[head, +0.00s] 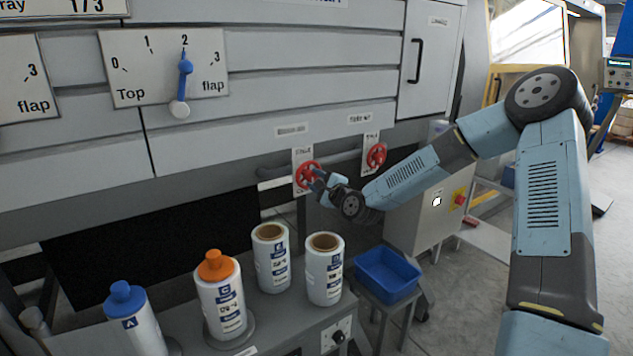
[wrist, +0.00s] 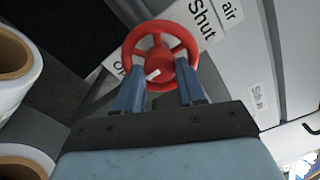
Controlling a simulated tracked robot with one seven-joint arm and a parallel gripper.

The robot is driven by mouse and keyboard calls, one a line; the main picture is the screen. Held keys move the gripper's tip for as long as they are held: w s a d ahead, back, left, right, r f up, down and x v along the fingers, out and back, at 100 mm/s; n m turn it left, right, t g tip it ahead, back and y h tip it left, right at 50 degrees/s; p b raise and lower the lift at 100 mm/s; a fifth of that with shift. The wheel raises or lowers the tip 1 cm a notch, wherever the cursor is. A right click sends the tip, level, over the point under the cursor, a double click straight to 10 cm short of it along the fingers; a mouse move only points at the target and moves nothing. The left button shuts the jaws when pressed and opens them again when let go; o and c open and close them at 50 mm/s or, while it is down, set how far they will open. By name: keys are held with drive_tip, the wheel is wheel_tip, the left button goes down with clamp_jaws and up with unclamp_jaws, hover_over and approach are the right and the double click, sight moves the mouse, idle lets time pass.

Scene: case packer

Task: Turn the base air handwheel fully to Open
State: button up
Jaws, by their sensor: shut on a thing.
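A red handwheel (head: 305,165) with spokes sits on a pale plate on the machine front. In the wrist view the red handwheel (wrist: 160,26) fills the top middle. My gripper (wrist: 157,76) is shut on it, with one blue finger at each side of the lower rim. The plate beside it (wrist: 203,20) reads "Shut" and "air"; the first word of its name is out of view. Part of "Open" shows at the wheel's left. A short white mark lies near the hub. In the head view my gripper (head: 318,178) reaches the left wheel from the right.
A second red handwheel (head: 376,155) is close by on the right. Below stand several white rolls and bottles, among them an orange-capped bottle (head: 222,300). A blue bin (head: 388,272) is on a stand. A grey control box (head: 428,215) stands right of the wheels.

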drive_tip(key=shift+d+f, duration=0.15)
drive_tip(key=shift+f, duration=0.1)
drive_tip(key=o, duration=1.1)
drive_tip(key=shift+r, duration=0.1)
drive_tip(key=shift+c, duration=0.2)
drive_tip(key=v, duration=1.3)
drive_tip(key=shift+s+d, duration=0.2)
drive_tip(key=shift+s, duration=0.1)
